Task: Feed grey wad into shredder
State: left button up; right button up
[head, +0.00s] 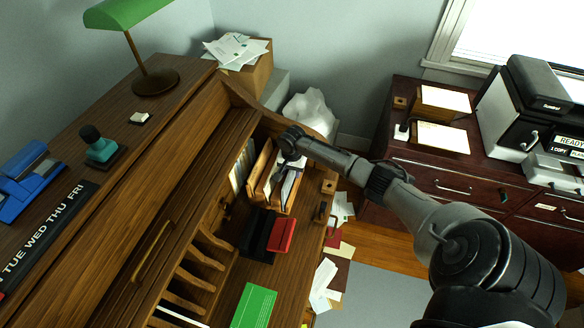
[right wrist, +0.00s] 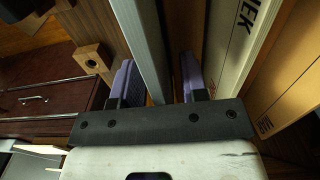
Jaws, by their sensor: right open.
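My right gripper (head: 290,150) reaches down into a wooden paper organizer (head: 261,160) on the roll-top desk. In the right wrist view the purple-padded jaws (right wrist: 156,80) are open. A flat grey upright slab (right wrist: 150,40) stands between them, with a gap at least on the right side. It may be the grey wad, but I cannot tell for sure. White and purple papers (head: 288,186) stand in the organizer below the gripper. I cannot clearly identify the shredder. My left gripper is not in view.
Wooden dividers and a box lettered "IEK" (right wrist: 235,45) stand close to the right finger. Black and red items (head: 282,235) lie in front of the organizer. Papers litter the floor (head: 325,280). A printer (head: 520,110) stands on the dark cabinet (head: 440,172). A white bag (head: 308,110) is behind the desk.

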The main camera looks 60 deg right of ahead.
jog(key=shift+f, duration=0.1)
grip_shut()
dwell(0.4)
notch_tip(320, 180, up, 2)
jog(key=p, duration=0.2)
jog(key=shift+p, duration=0.4)
dwell(0.6)
notch_tip(320, 180, up, 11)
jog(key=p, duration=1.2)
jog(key=shift+f+p, duration=0.2)
jog(key=shift+p, duration=0.2)
